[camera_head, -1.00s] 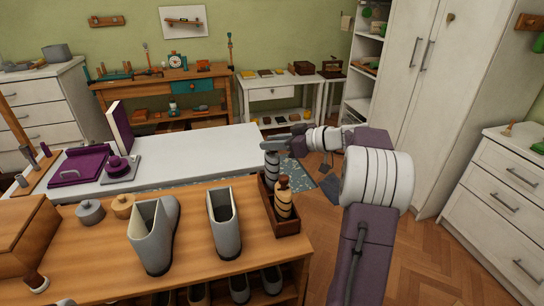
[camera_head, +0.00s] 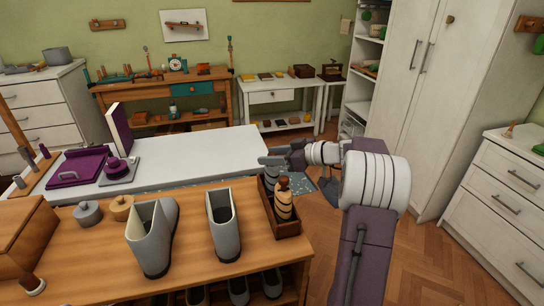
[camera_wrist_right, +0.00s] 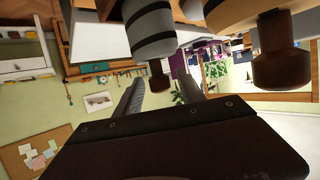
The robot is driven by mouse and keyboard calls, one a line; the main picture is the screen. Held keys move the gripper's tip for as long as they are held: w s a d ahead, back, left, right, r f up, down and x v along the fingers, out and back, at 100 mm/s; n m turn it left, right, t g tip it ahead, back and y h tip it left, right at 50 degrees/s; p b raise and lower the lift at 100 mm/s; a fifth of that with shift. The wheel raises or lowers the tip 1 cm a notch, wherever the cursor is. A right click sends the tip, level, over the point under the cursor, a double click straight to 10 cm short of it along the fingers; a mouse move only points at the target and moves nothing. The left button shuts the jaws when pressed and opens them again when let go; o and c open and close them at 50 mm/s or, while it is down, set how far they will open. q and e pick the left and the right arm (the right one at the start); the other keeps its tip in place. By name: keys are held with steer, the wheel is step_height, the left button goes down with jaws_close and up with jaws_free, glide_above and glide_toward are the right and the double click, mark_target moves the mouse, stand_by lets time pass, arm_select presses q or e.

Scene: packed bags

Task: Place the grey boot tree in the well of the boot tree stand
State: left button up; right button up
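The grey boot tree (camera_head: 268,184) shows in the head view at the back of a dark wooden box, the boot tree stand (camera_head: 288,229), partly hidden by the stand and my gripper. In the right wrist view its grey striped body (camera_wrist_right: 151,30) ends in a brown knob (camera_wrist_right: 158,78). My right gripper (camera_head: 270,160) is over it. In the wrist view its fingers (camera_wrist_right: 160,82) are apart, one on each side of the knob, with gaps visible. A tan striped boot tree (camera_head: 283,203) stands in front in the same stand. My left gripper is not in view.
Two grey boots stand left of the stand, one near (camera_head: 222,235) and one farther left (camera_head: 153,245). A white table (camera_head: 195,158) lies behind the wooden bench (camera_head: 190,287).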

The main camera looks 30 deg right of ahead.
steer(key=shift+r+p, duration=0.25)
steer(key=shift+p, duration=0.15)
steer(key=v, duration=1.2)
steer(key=shift+f, duration=0.15)
